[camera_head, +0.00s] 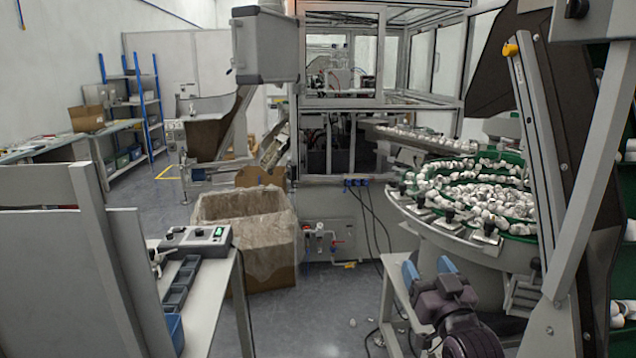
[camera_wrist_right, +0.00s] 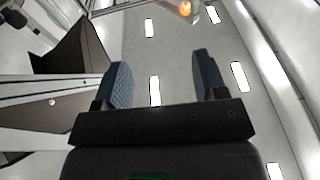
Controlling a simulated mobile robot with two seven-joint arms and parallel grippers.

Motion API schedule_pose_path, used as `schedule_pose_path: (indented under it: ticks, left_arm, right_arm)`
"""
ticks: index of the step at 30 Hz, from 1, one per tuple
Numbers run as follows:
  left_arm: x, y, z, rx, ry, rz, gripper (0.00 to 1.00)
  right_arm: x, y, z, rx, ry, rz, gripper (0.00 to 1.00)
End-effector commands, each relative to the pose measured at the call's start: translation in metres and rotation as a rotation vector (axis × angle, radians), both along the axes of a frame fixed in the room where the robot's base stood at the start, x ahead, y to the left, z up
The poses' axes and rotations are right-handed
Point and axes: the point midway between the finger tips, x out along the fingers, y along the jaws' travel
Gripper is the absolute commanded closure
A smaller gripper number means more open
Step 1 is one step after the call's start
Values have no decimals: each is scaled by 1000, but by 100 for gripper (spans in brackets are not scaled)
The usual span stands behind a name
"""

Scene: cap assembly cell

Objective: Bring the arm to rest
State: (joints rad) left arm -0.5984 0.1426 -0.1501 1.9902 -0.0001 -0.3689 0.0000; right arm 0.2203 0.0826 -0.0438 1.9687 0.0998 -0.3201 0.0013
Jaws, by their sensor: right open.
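My right gripper (camera_head: 428,274) shows at the lower right of the head view, in front of the round feeder bowl's base. Its two blue fingertips stand apart with nothing between them. In the right wrist view my gripper (camera_wrist_right: 160,85) is open and empty, its blue ribbed fingers spread wide against the ceiling and its lights. My left gripper is in neither view.
A feeder bowl (camera_head: 455,238) full of white caps stands right of centre, close behind my right gripper. A lined cardboard box (camera_head: 245,235) stands on the floor at centre left. A table with a control box (camera_head: 197,238) is at lower left. Several caps lie on the floor.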

Motion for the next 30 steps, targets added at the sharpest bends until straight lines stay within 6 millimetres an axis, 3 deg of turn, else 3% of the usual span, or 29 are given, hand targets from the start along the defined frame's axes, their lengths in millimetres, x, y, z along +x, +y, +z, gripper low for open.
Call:
schedule_pose_path:
  ticks: [1,3,6,12,17,24,30]
  left_arm:
    - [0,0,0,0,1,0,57]
    - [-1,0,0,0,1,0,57]
    - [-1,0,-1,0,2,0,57]
    - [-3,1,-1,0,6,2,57]
    - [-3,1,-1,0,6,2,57]
    - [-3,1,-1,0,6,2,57]
    - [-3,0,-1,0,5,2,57]
  right_arm:
    - [-12,-6,-32,-27,65,-16,35]
    - [-28,-13,-69,-58,143,-34,35]
    - [-55,-22,-118,-92,242,-53,35]
    - [-115,-37,-195,-136,403,-79,35]
    - [-168,-48,-246,-147,527,-90,35]
    - [-258,-64,-311,-153,717,-115,35]
    - [-304,-73,-335,-153,805,-135,35]
